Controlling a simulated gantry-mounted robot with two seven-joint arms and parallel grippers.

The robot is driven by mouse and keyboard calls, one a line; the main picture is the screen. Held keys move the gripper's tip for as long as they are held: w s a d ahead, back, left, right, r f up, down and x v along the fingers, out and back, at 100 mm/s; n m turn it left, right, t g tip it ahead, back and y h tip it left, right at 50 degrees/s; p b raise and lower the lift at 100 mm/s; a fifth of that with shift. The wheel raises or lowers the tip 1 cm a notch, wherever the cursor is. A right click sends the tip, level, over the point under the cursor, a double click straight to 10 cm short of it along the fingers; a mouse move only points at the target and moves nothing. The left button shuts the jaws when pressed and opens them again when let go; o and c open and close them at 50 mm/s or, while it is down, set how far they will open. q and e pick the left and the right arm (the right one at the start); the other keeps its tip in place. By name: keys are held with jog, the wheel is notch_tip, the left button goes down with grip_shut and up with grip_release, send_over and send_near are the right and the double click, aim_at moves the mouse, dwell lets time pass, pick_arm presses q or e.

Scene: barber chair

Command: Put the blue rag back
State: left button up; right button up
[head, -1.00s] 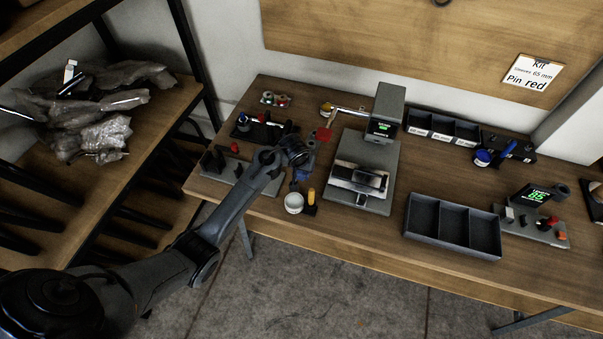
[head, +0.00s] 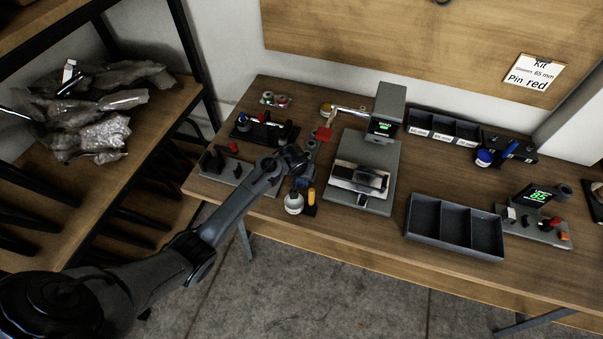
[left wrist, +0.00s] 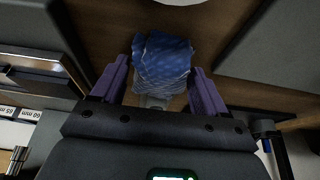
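The blue rag (left wrist: 162,60) is a crumpled, patterned cloth between the two fingers of my left gripper (left wrist: 160,85) in the left wrist view. In the head view my left gripper (head: 301,172) is above the left part of the table, just behind a white round jar (head: 293,204); the rag there is small, dark and mostly hidden by the gripper. My right gripper is not in view.
The wooden table (head: 320,235) also holds a press-like device (head: 386,112), an empty three-part tray (head: 453,227) and a yellow-topped tool (head: 311,195) right beside the jar. A black tool rack (head: 265,132) stands behind left. A shelf with crumpled bags (head: 95,110) is at left.

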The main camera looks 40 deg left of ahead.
pick_arm(q)
jog(key=shift+o, duration=0.7)
jog(key=shift+r, duration=0.5)
jog(key=p+v, duration=0.3)
jog(key=v, duration=0.8)
jog(key=shift+s+r, duration=0.15)
jog(key=shift+s, duration=0.05)
